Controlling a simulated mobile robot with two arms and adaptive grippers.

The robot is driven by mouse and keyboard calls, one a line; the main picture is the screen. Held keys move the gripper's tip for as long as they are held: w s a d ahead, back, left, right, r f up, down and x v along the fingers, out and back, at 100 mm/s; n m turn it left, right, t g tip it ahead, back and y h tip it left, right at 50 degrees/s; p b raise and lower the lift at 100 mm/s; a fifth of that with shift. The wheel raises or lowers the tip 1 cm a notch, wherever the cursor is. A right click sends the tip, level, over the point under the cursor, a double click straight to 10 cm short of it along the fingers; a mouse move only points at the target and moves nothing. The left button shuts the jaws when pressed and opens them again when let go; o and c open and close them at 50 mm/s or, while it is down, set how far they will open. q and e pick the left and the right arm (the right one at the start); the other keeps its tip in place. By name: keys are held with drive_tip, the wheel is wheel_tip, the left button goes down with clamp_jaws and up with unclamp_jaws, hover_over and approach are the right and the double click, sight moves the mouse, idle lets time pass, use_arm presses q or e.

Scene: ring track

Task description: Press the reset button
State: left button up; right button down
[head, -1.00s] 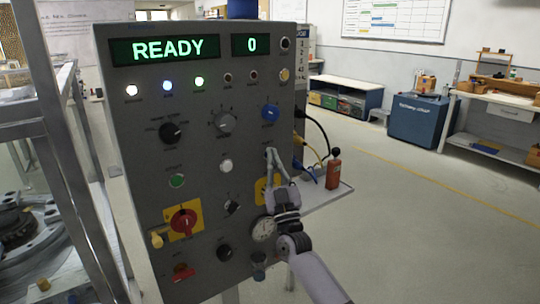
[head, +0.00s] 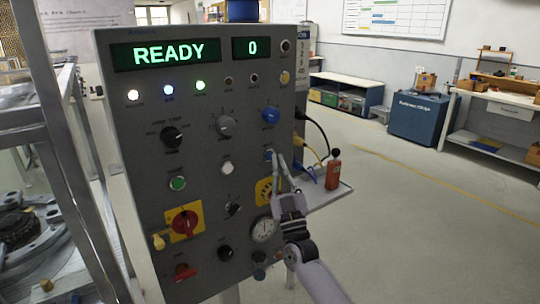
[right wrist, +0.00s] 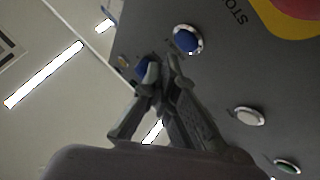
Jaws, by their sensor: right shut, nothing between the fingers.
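The grey control panel (head: 150,90) stands upright in the head view, its display reading READY and 0. A blue push button (head: 269,155) sits at the right end of a row with a white and a green button; its label is too small to read. It also shows in the right wrist view as a blue button in a pale ring (right wrist: 187,40). My right gripper (head: 282,162) is shut and empty, its fingertips just right of the blue button and appearing apart from it. In the right wrist view the fingertips (right wrist: 163,72) are beside that button. My left gripper is not in view.
A blue knob (head: 270,113) is above the button, and a yellow-plated dial (head: 265,190) is below. A red rotary switch (head: 184,222) is lower left. A side shelf (head: 325,194) holds a red bottle-like object (head: 333,172) and cables. Open floor lies to the right.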

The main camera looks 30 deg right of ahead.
drive_tip(key=s+p, duration=0.2)
drive_tip(key=s, duration=0.2)
drive_tip(key=shift+s+d, duration=0.15)
drive_tip(key=shift+d, duration=0.05)
idle(0.6)
